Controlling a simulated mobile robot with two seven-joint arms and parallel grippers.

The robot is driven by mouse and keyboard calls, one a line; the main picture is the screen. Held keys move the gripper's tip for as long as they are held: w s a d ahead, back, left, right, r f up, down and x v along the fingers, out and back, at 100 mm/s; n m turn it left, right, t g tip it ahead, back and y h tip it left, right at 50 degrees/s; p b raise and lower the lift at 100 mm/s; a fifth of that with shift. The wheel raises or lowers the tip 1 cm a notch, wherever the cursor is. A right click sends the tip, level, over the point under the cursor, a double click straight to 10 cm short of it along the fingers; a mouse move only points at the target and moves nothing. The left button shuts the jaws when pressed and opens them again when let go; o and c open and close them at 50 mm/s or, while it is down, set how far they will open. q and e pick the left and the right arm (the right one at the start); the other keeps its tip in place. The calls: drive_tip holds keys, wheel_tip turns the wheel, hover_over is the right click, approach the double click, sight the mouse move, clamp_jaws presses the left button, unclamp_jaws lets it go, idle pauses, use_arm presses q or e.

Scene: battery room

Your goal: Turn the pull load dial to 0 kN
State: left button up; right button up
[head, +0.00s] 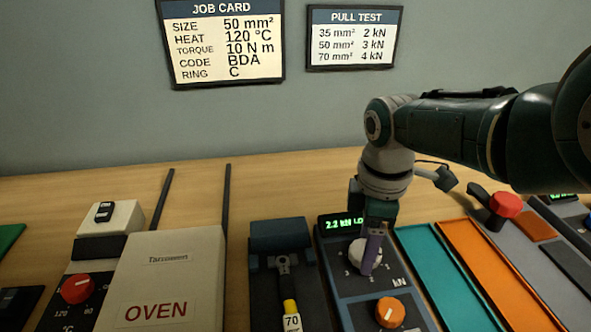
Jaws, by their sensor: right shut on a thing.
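The pull load dial (358,256) is a pale round knob on a dark panel marked kN. Part of it is hidden behind my right gripper (371,252), which comes down from above and is shut on it. The green display (342,223) above the dial reads about 2.2 kN, its right end hidden by the gripper. Some scale numbers around the dial are covered, so the dial's exact setting cannot be told. My left gripper is not in view.
An orange knob (389,311) sits just below the dial. A dark clamp fixture (281,236) stands left of it, with the oven (160,275) beyond. The pull test card (353,38) hangs behind.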

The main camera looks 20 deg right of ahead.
drive_tip(key=n, duration=0.6)
drive_tip(key=shift+n, duration=0.3)
drive_tip(key=n, duration=0.4)
drive_tip(key=shift+b, duration=0.3)
drive_tip(key=shift+n, duration=1)
drive_tip(key=o, duration=1.4)
drive_tip(key=shift+c, duration=0.2)
wheel_tip(320, 180, up, 10)
drive_tip(key=p, duration=0.4)
drive_tip(key=shift+p, duration=0.4)
drive_tip(key=shift+f, duration=0.1)
